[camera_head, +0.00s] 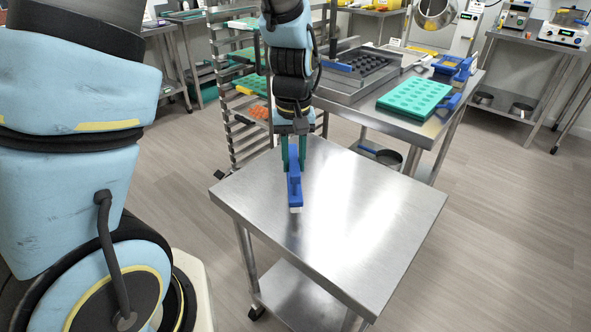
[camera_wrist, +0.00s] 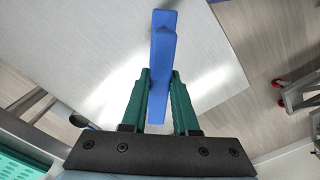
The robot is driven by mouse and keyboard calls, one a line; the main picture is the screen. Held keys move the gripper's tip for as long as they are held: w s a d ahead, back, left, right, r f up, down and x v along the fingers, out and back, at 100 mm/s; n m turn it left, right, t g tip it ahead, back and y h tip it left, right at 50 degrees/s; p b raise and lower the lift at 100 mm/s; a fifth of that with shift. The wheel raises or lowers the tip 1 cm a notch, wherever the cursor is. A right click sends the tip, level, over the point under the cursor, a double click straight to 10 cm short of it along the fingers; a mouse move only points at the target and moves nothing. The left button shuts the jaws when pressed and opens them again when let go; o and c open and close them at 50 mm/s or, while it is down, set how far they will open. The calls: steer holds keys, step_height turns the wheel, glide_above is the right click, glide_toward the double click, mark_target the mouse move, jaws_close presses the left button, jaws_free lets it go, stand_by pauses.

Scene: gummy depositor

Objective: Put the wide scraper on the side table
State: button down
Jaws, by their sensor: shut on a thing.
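My gripper (camera_head: 294,152) has green fingers shut on the blue wide scraper (camera_head: 295,190). In the head view the scraper hangs below the fingers with a pale end at its bottom, over the left back part of the bare steel side table (camera_head: 360,215). I cannot tell whether it touches the tabletop. In the wrist view the scraper (camera_wrist: 162,45) stands out between the two fingers (camera_wrist: 158,95), with the table top (camera_wrist: 90,50) behind it. The fingers hide part of the scraper.
A steel workbench (camera_head: 425,125) behind holds a green mould tray (camera_head: 415,97), a dark tray in a steel frame (camera_head: 360,65) and a blue item (camera_head: 455,65). A tray rack (camera_head: 245,130) stands at the back left. Most of the side table is clear.

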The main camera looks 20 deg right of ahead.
steer(key=shift+f, duration=1.5)
steer(key=shift+f, duration=0.15)
steer(key=c, duration=0.7)
jaws_free()
step_height(320, 180, up, 12)
steer(key=shift+r+b, duration=0.2)
steer(key=shift+b, duration=0.25)
steer(key=a+f, duration=0.1)
steer(key=a, duration=0.7)
steer(key=w+a+f+n+t, duration=0.1)
steer(key=a, duration=0.8)
steer(key=a+f+n, duration=0.1)
steer(key=a, duration=0.7)
steer(key=shift+w+a+f+t, duration=0.1)
steer(key=shift+w+a+t, duration=0.15)
steer(key=shift+t, duration=0.05)
